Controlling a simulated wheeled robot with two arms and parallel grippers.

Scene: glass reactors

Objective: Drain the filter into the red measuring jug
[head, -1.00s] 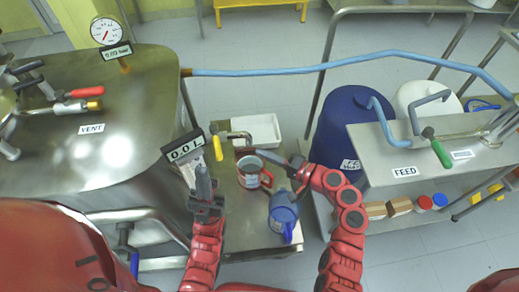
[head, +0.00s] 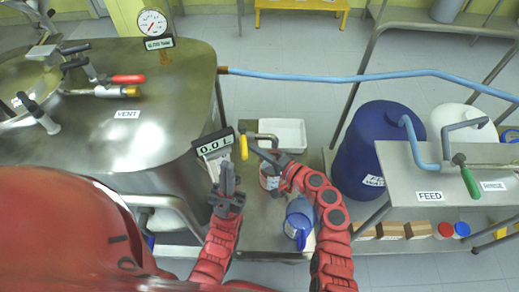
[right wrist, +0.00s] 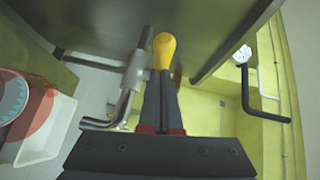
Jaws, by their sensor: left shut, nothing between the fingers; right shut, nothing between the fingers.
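The filter is the steel vessel (head: 185,90) at left in the head view. Its drain pipe (head: 262,137) carries a yellow valve handle (head: 243,147), which hangs down; the handle also shows in the right wrist view (right wrist: 164,48). The red measuring jug (head: 268,181) stands on the low table below, partly hidden by my right gripper (head: 254,147). That gripper is shut and empty, its tips close to the handle; contact cannot be told. In the right wrist view the jug (right wrist: 42,108) is at left. My left gripper (head: 228,170) is shut and empty, below the 0.0 L display (head: 215,144).
A blue jug (head: 299,222) stands on the low table (head: 262,225) near the right forearm. A white tray (head: 285,132) lies behind. A blue drum (head: 368,150) and the FEED bench (head: 415,177) stand at right. A blue hose (head: 330,78) crosses behind.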

